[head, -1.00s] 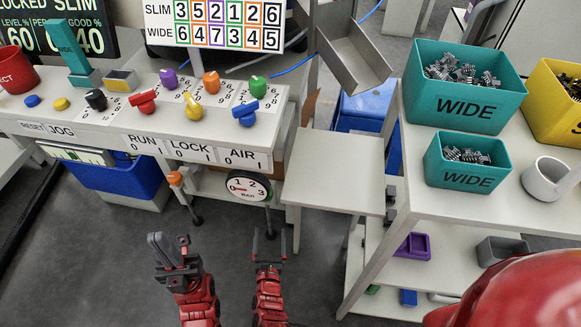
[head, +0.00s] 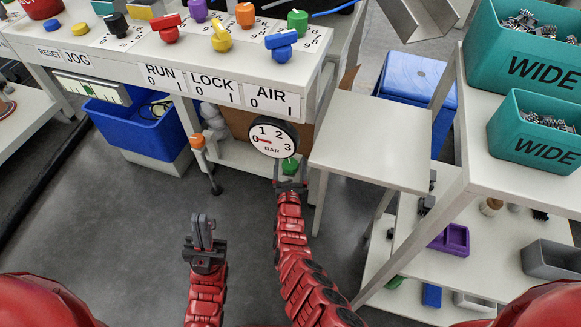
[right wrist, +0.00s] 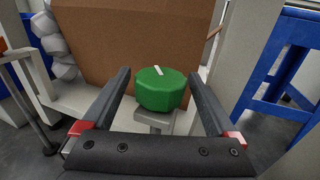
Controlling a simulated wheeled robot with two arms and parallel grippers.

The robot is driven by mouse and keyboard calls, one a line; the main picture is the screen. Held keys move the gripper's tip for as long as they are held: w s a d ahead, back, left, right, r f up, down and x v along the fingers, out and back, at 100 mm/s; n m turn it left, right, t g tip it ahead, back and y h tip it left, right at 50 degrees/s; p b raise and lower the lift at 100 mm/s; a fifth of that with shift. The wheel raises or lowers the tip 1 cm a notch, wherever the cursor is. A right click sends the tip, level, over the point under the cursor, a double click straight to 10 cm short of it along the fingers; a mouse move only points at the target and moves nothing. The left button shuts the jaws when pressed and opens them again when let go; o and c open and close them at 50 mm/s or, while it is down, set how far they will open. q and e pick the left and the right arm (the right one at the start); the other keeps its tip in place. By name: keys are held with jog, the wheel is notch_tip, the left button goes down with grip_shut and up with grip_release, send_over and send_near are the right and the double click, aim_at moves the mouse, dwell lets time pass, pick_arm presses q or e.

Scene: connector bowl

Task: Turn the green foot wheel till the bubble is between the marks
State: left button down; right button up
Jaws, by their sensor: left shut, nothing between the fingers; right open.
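The green foot wheel (head: 290,166) is under the front right of the bench, below the pressure gauge. In the right wrist view the green wheel (right wrist: 162,92) is upright with a white mark on top. My right gripper (head: 290,177) is open, with one finger on each side of the wheel and narrow gaps showing. My left gripper (head: 203,232) is shut and empty, over the floor left of the right arm. A pale level strip (head: 92,88) hangs under the bench at the left; its bubble and marks are too small to read.
The gauge (head: 272,138) sits just above the green wheel. A brown box (right wrist: 130,40) is behind the green wheel. A small table (head: 370,145) stands at the right. The floor in front is clear.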

jog(key=shift+w+f+b, duration=0.1)
jog(key=shift+w+b, duration=0.45)
jog(key=shift+w, duration=0.6)
jog(key=c, duration=1.4)
jog(key=shift+o, duration=0.2)
jog(key=shift+d+m+h, duration=0.2)
jog(key=shift+m+h, duration=0.6)
jog(key=shift+h, duration=0.5)
jog(key=o, duration=1.4)
jog(key=shift+c, duration=0.2)
